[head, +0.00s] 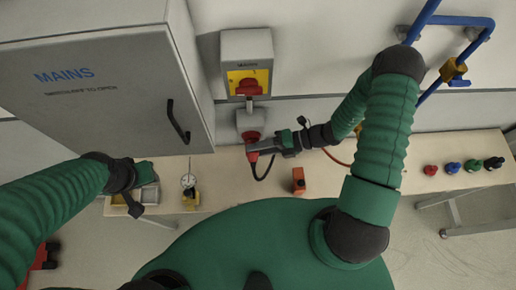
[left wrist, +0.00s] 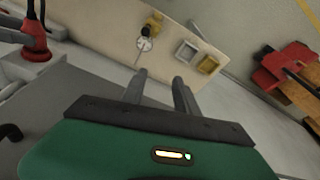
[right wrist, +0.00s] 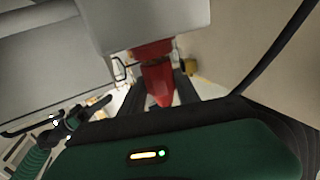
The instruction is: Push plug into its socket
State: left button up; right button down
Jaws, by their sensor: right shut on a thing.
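The red plug (right wrist: 158,84) is upright right under the red mouth of the grey wall socket (right wrist: 152,48). A dark, brassy band shows between them in the right wrist view; I cannot tell how deep the plug sits. The socket (head: 250,120) also shows in the head view below the switch box. My right gripper (head: 257,148) is shut on the plug, one finger on each side. A black cable hangs from the plug. My left gripper (left wrist: 160,82) is open and empty, over the left part of the bench, away from the plug.
The grey MAINS cabinet (head: 100,95) stands close left of the socket. The switch box (head: 247,78) with a red knob is above. On the bench are an orange block (head: 298,180), a yellow-based item (head: 190,198) and several coloured connectors (head: 452,167) far right. Blue pipes (head: 462,21) run upper right.

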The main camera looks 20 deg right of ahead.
jog(key=shift+w+d, duration=0.1)
jog(key=shift+w, duration=0.35)
jog(key=c, duration=0.8)
grip_release()
jog(key=b+v, duration=0.4)
jog(key=v, duration=1.3)
jog(key=shift+f, duration=0.15)
